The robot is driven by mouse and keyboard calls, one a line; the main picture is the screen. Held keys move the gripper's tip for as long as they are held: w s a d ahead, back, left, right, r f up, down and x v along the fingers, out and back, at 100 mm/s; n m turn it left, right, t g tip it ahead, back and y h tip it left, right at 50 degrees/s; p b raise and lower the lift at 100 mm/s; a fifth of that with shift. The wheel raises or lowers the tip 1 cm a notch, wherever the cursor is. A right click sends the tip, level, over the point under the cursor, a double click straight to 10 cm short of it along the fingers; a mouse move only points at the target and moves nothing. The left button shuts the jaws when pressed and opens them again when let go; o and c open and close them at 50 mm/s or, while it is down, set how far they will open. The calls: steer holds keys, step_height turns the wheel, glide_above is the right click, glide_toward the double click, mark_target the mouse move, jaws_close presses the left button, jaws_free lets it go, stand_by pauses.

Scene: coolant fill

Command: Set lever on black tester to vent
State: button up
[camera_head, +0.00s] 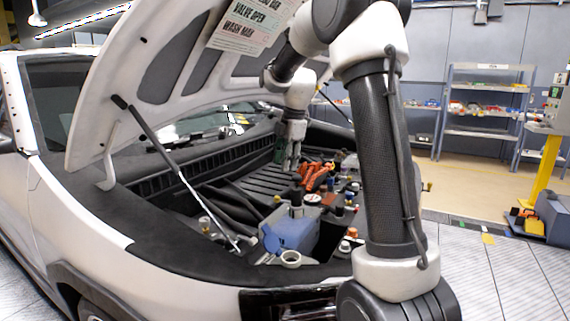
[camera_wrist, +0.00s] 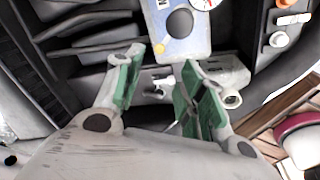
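My gripper (camera_head: 287,158) hangs over the engine bay, fingers down. In the wrist view my gripper (camera_wrist: 164,82) is open, with green pads apart and nothing held between them. A round gauge (camera_head: 312,199) with a white face sits among the engine parts below and to the right of my gripper. Part of the gauge (camera_wrist: 205,3) shows at the top edge of the wrist view, beside a blue-grey box (camera_wrist: 165,46) with a dark round knob (camera_wrist: 180,23). I cannot tell for sure which part is the black tester, or make out its lever or setting.
The raised hood (camera_head: 120,95) and its prop strut (camera_head: 170,160) stand left of my arm. A blue tank (camera_head: 291,235), orange parts (camera_head: 314,176) and several caps crowd the bay. A shelf rack (camera_head: 485,110) and a yellow stand (camera_head: 546,170) are at the right, with open floor between.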

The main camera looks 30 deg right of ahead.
steer(key=shift+a, duration=0.1)
steer(key=a+f+n, duration=0.1)
steer(key=a+f, duration=0.1)
steer(key=a, duration=0.3)
steer(key=m+h, duration=0.1)
steer(key=h, duration=0.5)
glide_toward(282, 200)
steer(key=w, duration=0.2)
steer(key=shift+y, duration=0.3)
steer(key=x, duration=0.7)
steer(key=shift+s+a+f, duration=0.15)
steer(key=shift+s+f, duration=0.15)
steer(key=shift+f, duration=0.2)
steer(key=shift+r, duration=0.1)
jaws_close()
